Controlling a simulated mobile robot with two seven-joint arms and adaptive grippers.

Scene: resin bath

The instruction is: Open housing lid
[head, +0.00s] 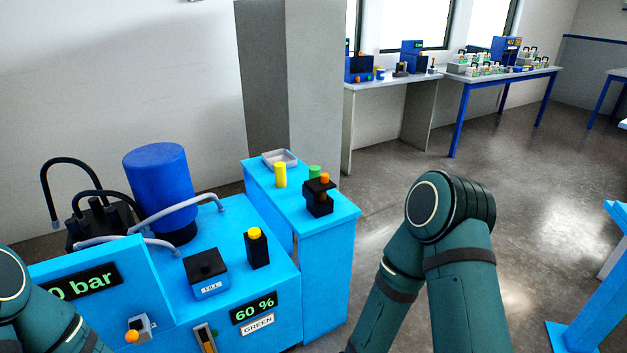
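No part is plainly marked as the housing lid, and I cannot tell which piece it is. A small box with a black top and knob (207,269) sits on the blue machine (240,235); its lid looks shut. A black block with an orange top (319,195) stands on the blue side table (325,228) behind. A blue cylinder (158,184) stands upright at the machine's back. Both my arms show only in part, at the lower left and lower right. Neither gripper is in the frame.
A yellow cylinder (280,174), a green one (315,172) and a grey tray (279,158) are on the side table. Hoses (190,208) arch across the machine. Floor is clear behind my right arm.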

